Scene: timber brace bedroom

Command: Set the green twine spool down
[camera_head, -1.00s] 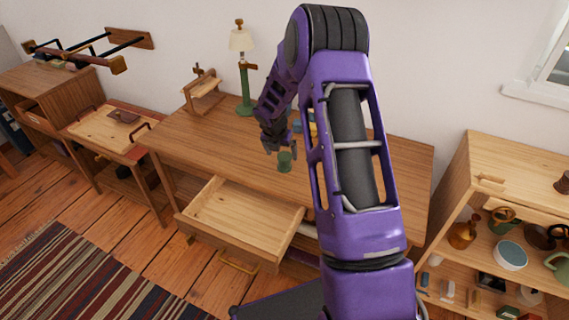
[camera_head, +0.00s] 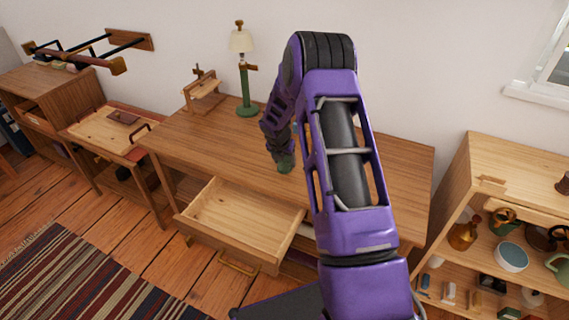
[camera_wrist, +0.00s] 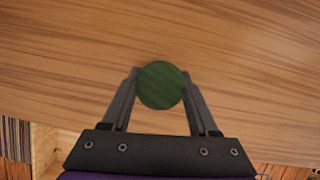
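The green twine spool (camera_wrist: 161,85) shows end-on as a round green disc between the fingers of my gripper (camera_wrist: 160,78) in the wrist view. Both fingertips meet its sides with no clear gap, so my gripper looks shut on it. In the head view the spool (camera_head: 286,164) is at the wooden desk (camera_head: 215,148), just behind the open drawer, with my gripper directly above it. It looks upright. Whether its base touches the desktop is hard to tell.
The open, empty drawer (camera_head: 240,218) juts out below the spool. A green lamp (camera_head: 245,85) and a small wooden stand (camera_head: 204,90) are at the desk's back. A filled shelf (camera_head: 500,190) stands at the right. The desktop left of the spool is clear.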

